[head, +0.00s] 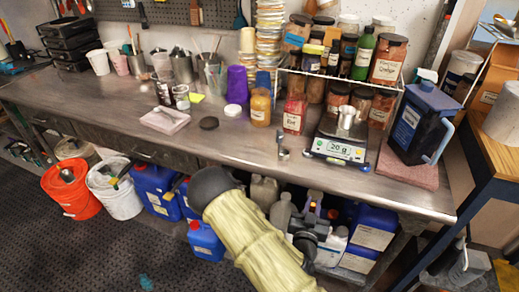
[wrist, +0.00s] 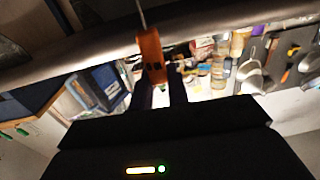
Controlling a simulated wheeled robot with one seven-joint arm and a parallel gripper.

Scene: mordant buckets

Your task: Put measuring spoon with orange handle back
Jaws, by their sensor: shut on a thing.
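In the wrist view, my gripper (wrist: 160,82) is shut on the orange handle of the measuring spoon (wrist: 151,55). A thin metal shaft extends up from the handle and leaves the top of the frame, so the spoon's bowl is out of view there. In the head view, my gripper (head: 312,216) is a dark shape in front of the bench's front edge, below the top, beside my yellow-sleeved arm. The spoon is too small to make out clearly there.
The metal bench (head: 235,140) holds a scale (head: 340,149) with a metal cup, a rack of jars and a dark blue jug (head: 420,120). An orange bucket (head: 70,188) and blue canisters stand beneath. The front strip of the bench right of centre is mostly clear.

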